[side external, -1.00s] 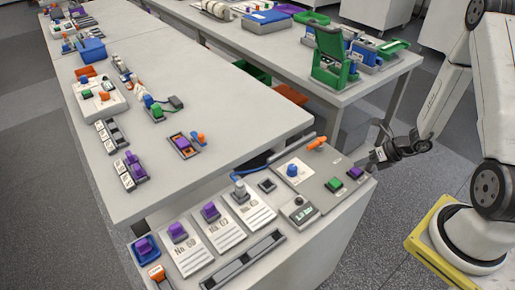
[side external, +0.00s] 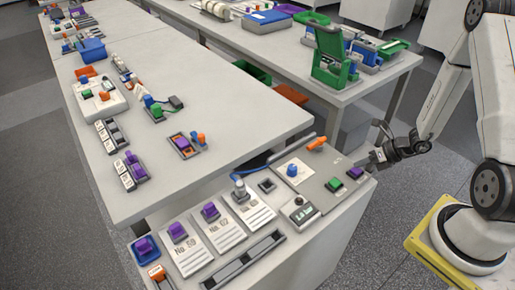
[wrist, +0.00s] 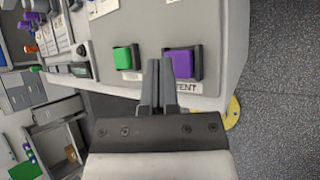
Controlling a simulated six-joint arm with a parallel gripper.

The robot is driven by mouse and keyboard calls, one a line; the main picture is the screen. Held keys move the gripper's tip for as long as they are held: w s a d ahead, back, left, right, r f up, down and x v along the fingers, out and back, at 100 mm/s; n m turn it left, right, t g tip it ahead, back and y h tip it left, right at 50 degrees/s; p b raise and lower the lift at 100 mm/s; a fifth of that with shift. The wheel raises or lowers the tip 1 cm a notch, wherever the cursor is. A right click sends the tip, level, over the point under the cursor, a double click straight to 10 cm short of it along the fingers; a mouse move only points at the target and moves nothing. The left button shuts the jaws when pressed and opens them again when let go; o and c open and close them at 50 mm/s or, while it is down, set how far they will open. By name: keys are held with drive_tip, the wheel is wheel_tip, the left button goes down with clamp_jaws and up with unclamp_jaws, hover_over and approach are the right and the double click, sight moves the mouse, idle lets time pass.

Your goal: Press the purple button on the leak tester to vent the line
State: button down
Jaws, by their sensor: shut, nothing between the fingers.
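The leak tester (side external: 316,187) is a grey panel at the right end of the near bench. Its purple button (side external: 355,172) sits at the panel's right edge, beside a green button (side external: 334,184). In the wrist view the purple button (wrist: 184,63) has a label reading "VENT" partly covered by my fingers, and the green button (wrist: 124,58) is to its left. My gripper (wrist: 161,65) is shut and empty. Its fingertips appear beside the purple button's left edge, between the two buttons. In the side view my gripper (side external: 367,161) is just right of the purple button; contact cannot be told.
Cards with purple blocks (side external: 210,211) lie to the left. A second bench with green fixtures (side external: 331,56) stands behind.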

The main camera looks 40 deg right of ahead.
sight(358, 171)
drive_tip(key=shift+f, duration=0.85)
idle(1.1)
drive_tip(key=shift+r, duration=0.95)
drive_tip(key=shift+r, duration=0.1)
drive_tip(key=shift+r, duration=2.4)
drive_tip(key=shift+a, duration=0.1)
